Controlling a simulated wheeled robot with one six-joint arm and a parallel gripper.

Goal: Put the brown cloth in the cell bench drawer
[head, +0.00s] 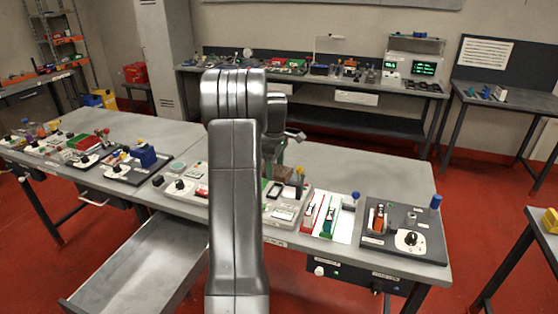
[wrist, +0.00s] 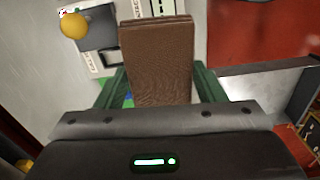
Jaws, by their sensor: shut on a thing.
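The brown cloth (wrist: 157,62) is a folded, flat block between the green fingers of my gripper (wrist: 160,80) in the wrist view. My gripper is shut on it and holds it over the bench. In the head view my own arm hides most of the gripper, and a brown patch of the cloth (head: 284,174) shows just right of the arm. A grey drawer (head: 135,272) is pulled out from the front of the middle bench, left of my arm. The part of it that shows is empty; my arm covers its right side.
The middle bench (head: 410,172) carries several fixtures, with a dark knob panel (head: 402,235) at its right end and another dark panel (head: 128,166) to the left. A back bench (head: 395,84) and a right-hand table (head: 548,228) stand apart across the red floor.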

